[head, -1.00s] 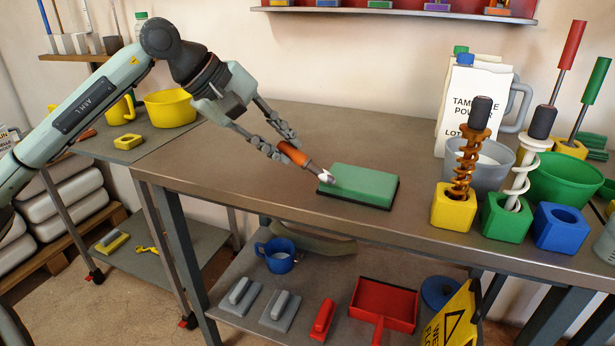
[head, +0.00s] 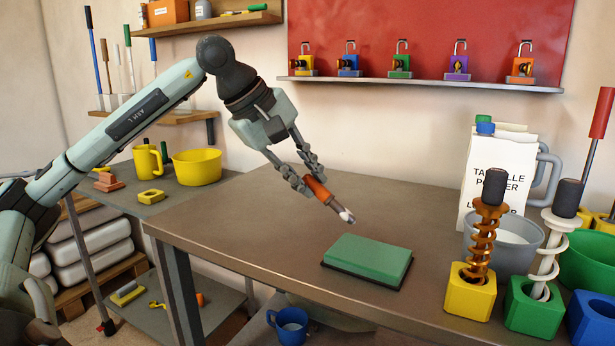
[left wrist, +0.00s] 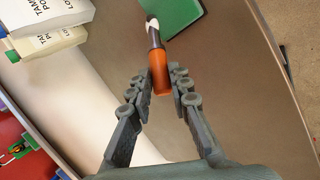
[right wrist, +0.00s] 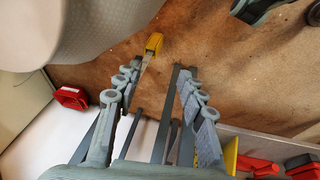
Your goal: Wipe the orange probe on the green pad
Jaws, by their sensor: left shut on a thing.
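The orange probe (head: 319,190) has a dark shaft and a white tip (head: 347,216). My left gripper (head: 308,182) is shut on its orange handle and holds it tilted, tip down, above the table. The green pad (head: 368,259) lies flat on a dark base on the table, below and right of the tip; the two are apart. In the left wrist view the probe (left wrist: 159,72) is between the fingers, its tip near the pad (left wrist: 175,14). My right gripper (right wrist: 160,100) shows only in the right wrist view, fingers spread and empty.
Yellow, green and blue blocks, two with coiled tools, stand at the table's right, with a grey bucket (head: 512,239) and white powder bag (head: 494,176) behind. A yellow bowl (head: 196,168) sits on the left side table. The table (head: 260,222) around the pad is clear.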

